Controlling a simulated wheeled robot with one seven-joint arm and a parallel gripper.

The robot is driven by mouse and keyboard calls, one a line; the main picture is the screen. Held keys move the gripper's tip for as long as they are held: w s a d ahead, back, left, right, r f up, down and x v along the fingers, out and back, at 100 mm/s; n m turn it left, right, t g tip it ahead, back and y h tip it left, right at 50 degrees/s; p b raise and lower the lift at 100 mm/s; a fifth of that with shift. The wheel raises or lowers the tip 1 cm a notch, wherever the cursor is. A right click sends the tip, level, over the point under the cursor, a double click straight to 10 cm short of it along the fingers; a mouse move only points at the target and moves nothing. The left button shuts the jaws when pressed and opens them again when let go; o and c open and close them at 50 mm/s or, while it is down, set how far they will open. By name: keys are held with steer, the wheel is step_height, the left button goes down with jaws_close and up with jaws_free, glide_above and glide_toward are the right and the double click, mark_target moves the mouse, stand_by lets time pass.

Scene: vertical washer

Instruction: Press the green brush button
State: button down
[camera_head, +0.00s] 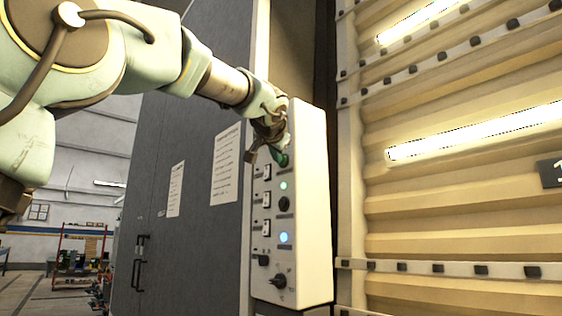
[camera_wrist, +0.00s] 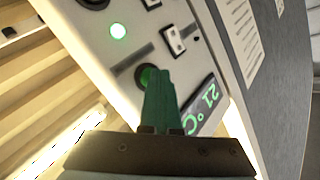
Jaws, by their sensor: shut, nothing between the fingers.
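A pale control panel (camera_head: 312,210) stands beside the grey cabinet in the head view. My gripper (camera_head: 279,157) is at its upper part, with the green fingers pointing at the panel face. In the wrist view the fingers (camera_wrist: 160,74) are shut together, with nothing between them. A round green button with a dark rim (camera_wrist: 145,75) shows just behind and left of the fingertips, partly covered by them. I cannot tell whether the tips touch it. In the head view my gripper hides this button.
A lit green lamp (camera_wrist: 118,31), a white rocker switch (camera_wrist: 174,40) and a green "21 °C" display (camera_wrist: 203,108) are close by. Lower on the panel are a blue lamp (camera_head: 283,237) and a dark knob (camera_head: 278,281). A ribbed yellowish wall (camera_head: 450,215) stands to the right.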

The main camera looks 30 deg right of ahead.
steer(key=shift+a, duration=0.1)
steer(key=shift+s+a+f+b, duration=0.15)
steer(key=shift+a+b, duration=0.3)
steer(key=shift+a, duration=0.25)
steer(key=shift+s+a+b, duration=0.25)
steer(key=shift+a+b, duration=0.25)
steer(key=shift+a, duration=0.75)
steer(key=shift+s+a+b, duration=0.2)
steer(key=shift+a+b, duration=0.25)
steer(key=shift+a, duration=0.75)
